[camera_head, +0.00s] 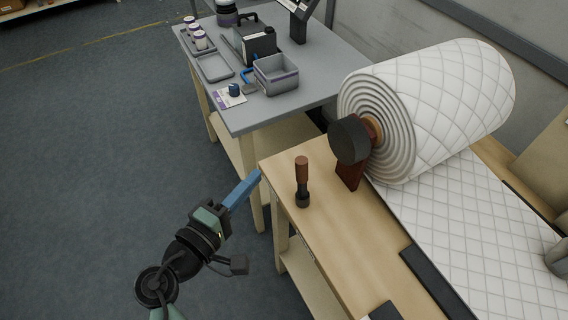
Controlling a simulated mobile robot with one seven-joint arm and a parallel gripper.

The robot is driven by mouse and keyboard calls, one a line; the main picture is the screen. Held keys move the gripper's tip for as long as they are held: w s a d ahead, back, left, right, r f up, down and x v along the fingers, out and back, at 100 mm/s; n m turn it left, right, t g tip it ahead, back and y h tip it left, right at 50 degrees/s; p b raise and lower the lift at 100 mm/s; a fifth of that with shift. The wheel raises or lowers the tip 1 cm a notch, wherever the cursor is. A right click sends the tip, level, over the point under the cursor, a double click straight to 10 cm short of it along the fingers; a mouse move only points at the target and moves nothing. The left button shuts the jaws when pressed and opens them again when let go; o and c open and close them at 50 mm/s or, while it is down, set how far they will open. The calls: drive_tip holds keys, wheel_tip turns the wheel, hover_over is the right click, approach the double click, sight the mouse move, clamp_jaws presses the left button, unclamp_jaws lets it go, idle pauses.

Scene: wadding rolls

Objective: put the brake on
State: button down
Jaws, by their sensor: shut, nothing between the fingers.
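A lever with a reddish-brown handle (302,170) and a dark base stands nearly upright near the left end of the wooden bench (335,225). A dark round disc (349,140) on a red-brown support (351,174) sits at the near end of the wadding roll's core. The large white quilted roll (440,100) lies behind it, with its sheet running down across the bench. I cannot tell which part is the brake. My gripper (256,178) has blue fingers that are shut and empty. It is to the left of the lever, apart from it, near the bench's left corner.
A grey table (300,104) behind holds a grey bin (276,76), a dark canister (257,45), a shallow tray (214,67) and several small jars. A dark bar (432,284) lies along the bench by the sheet. The floor at left is clear.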

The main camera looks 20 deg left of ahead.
sight(297, 175)
drive_tip(key=w+d+f+n+p, duration=0.1)
drive_tip(key=w+d+p, duration=0.1)
drive_tip(key=w+d, duration=0.2)
drive_tip(key=w, duration=0.2)
drive_tip(key=shift+w+d+f+p, duration=0.2)
drive_tip(key=shift+w+f+p, duration=0.1)
drive_tip(key=shift+p, duration=0.1)
idle(0.4)
